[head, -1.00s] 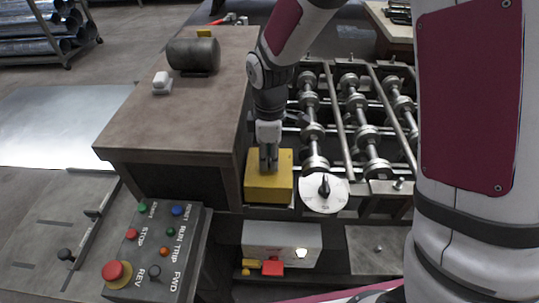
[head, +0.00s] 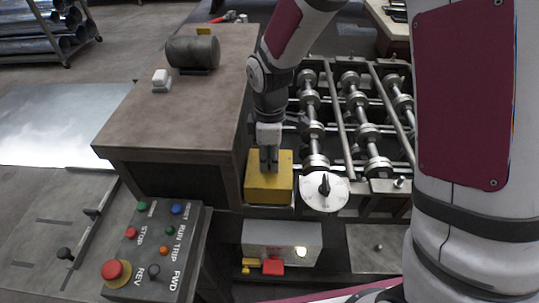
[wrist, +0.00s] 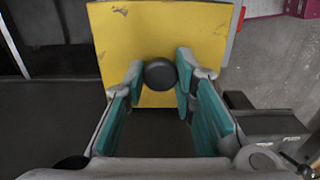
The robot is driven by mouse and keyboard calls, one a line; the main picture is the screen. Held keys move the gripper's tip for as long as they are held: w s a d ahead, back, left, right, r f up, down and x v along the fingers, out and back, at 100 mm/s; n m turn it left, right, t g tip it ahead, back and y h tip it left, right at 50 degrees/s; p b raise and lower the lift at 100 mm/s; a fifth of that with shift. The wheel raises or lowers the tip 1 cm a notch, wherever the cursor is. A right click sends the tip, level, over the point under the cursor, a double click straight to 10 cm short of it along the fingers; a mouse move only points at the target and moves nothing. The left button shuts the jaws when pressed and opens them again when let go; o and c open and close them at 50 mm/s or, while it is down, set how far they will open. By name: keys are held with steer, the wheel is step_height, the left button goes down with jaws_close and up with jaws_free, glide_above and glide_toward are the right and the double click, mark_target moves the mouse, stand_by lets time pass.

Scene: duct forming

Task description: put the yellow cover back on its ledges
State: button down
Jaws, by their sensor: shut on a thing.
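The yellow cover (head: 268,190) is a box-like piece at the front of the machine, between the brown cabinet and the white dial. It also fills the upper middle of the wrist view (wrist: 200,50), with a round black knob (wrist: 160,74) on it. My gripper (head: 268,166) comes down from above onto the cover. In the wrist view its teal-padded fingers (wrist: 158,84) stand on both sides of the knob, shut on it. The ledges are hidden, and I cannot tell whether the cover touches them.
A white dial (head: 325,191) sits close to the cover's right. The brown cabinet (head: 180,110) stands close on the left. Roller shafts (head: 345,120) lie behind. A control panel (head: 155,250) and a grey box with a lit lamp (head: 281,243) are in front.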

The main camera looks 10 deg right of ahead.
steer(key=c, duration=0.8)
jaws_free()
steer(key=shift+c, duration=0.2)
steer(key=shift+r+p, duration=1.7)
steer(key=shift+r, duration=2.8)
